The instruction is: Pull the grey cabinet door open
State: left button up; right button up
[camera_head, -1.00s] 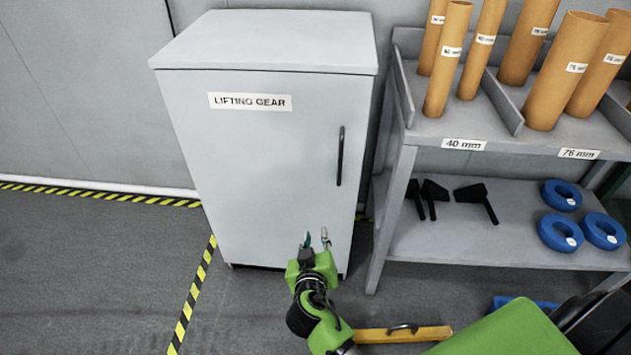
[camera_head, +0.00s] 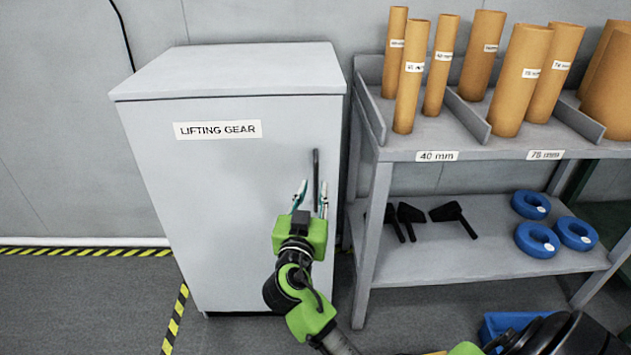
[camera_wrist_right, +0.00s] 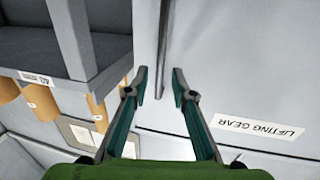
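The grey cabinet door (camera_head: 217,200) is shut, with a "LIFTING GEAR" label (camera_head: 218,130) on its upper part. Its dark upright bar handle (camera_head: 316,165) is near the door's right edge. My right gripper (camera_head: 312,195) is open in front of the handle's lower part, a finger to each side in the picture. In the right wrist view the fingers (camera_wrist_right: 159,85) are spread, and the handle (camera_wrist_right: 163,45) runs down toward the gap between them. I see no contact with it. My left gripper is not in view.
A grey shelf rack (camera_head: 440,155) stands close to the right of the cabinet, with cardboard tubes (camera_head: 412,75) on top and blue rings (camera_head: 537,240) and black tools (camera_head: 453,216) below. Yellow-black floor tape (camera_head: 176,318) runs left of the cabinet. The floor at left is open.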

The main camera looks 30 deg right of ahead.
aim_at(316, 183)
jog(key=shift+x, duration=2.25)
jog(key=shift+c, duration=0.5)
grip_shut()
jog(key=shift+f, duration=0.1)
